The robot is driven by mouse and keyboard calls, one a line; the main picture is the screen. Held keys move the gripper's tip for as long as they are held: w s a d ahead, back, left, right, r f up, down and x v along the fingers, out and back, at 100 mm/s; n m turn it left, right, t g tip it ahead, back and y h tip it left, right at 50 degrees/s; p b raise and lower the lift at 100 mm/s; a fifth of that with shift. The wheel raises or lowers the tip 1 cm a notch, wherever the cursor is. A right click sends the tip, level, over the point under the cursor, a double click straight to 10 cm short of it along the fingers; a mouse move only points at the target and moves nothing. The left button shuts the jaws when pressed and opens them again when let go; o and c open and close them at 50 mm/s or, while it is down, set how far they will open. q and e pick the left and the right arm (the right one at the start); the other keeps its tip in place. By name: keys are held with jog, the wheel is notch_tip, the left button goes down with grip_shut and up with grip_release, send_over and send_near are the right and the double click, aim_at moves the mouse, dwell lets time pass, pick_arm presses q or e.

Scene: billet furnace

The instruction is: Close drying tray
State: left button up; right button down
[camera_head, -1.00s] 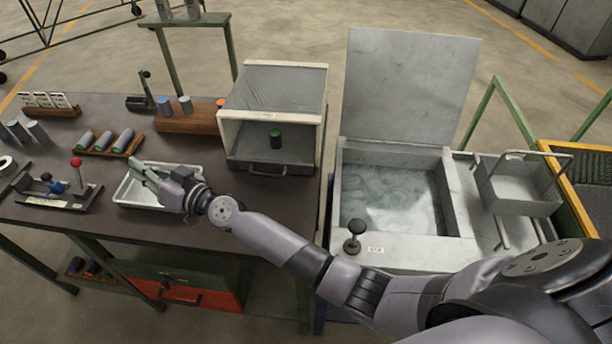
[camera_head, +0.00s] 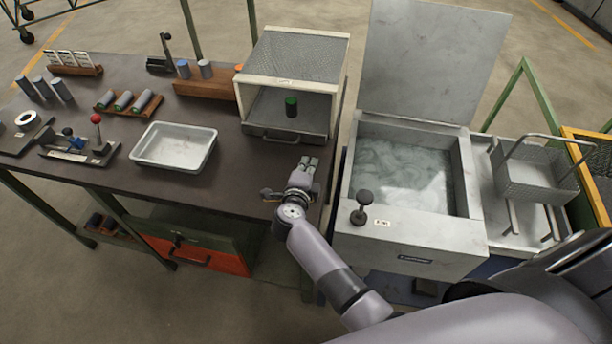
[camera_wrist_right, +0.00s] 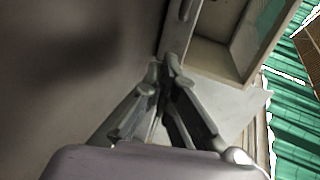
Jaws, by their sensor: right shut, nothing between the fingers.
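The drying tray (camera_head: 262,126) is a grey drawer-like tray at the bottom of the white drying box (camera_head: 339,95), with a bar handle on its front. How far it sticks out of the box is hard to tell. A dark cylinder with a green top (camera_head: 291,106) stands upright on it. My right gripper (camera_head: 309,161) is shut and empty, just in front of the tray's right front corner, low over the table. In the right wrist view its fingers (camera_wrist_right: 164,72) are together close to a pale grey front edge; contact is unclear. My left gripper is out of view.
A white empty tray (camera_head: 174,165) lies on the table to the left. Wooden racks with cylinders (camera_head: 127,113) stand behind it. A water tank (camera_head: 470,172) with its lid raised and a black knob (camera_head: 364,197) stands to the right, beside a wire basket (camera_head: 535,180).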

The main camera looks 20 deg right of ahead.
aim_at(316, 138)
jog(key=b+x, duration=0.3)
jog(key=x, duration=0.3)
jog(key=shift+w+d+r, duration=0.1)
jog(key=shift+w+d, duration=0.05)
jog(key=shift+w, duration=0.1)
jog(key=shift+w+d+r+b, duration=0.1)
jog(key=shift+w+d+b, duration=0.25)
jog(key=shift+w, duration=0.15)
jog(key=shift+w+d, duration=0.1)
jog(key=shift+r, duration=0.1)
jog(key=w+d, duration=0.1)
jog(key=w, duration=0.1)
jog(key=w+d, duration=0.1)
jog(key=w, duration=0.1)
jog(key=shift+w+d, duration=0.1)
jog(key=shift+d, duration=0.25)
jog(key=shift+r, duration=0.1)
